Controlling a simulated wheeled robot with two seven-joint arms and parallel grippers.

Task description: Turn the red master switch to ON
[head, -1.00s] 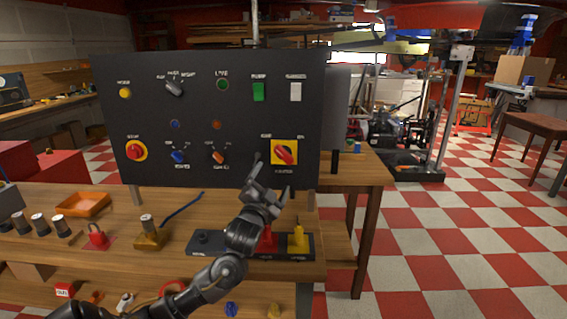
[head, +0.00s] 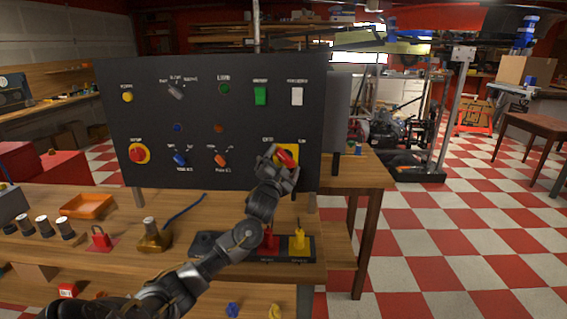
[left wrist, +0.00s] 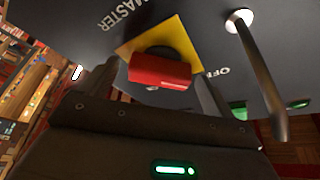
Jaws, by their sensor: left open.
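The red master switch (head: 285,157) sits on a yellow square plate (head: 294,151) at the lower right of the dark upright panel (head: 200,110). In the left wrist view the red handle (left wrist: 160,71) lies between my two fingers, in front of the yellow plate (left wrist: 185,37), with "MASTER" and "OFF" lettering beside it. My left gripper (head: 282,162) is open, with its fingers on either side of the handle; I cannot tell whether they touch it. In the head view the gripper hides the lower part of the switch. My right gripper is not in view.
The panel also carries a red stop button (head: 138,154), a green switch (head: 260,96), a white switch (head: 297,96) and small knobs. A metal lever (left wrist: 262,75) stands out near my gripper in the wrist view. Red and yellow padlock-like pieces (head: 299,240) stand on the bench below.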

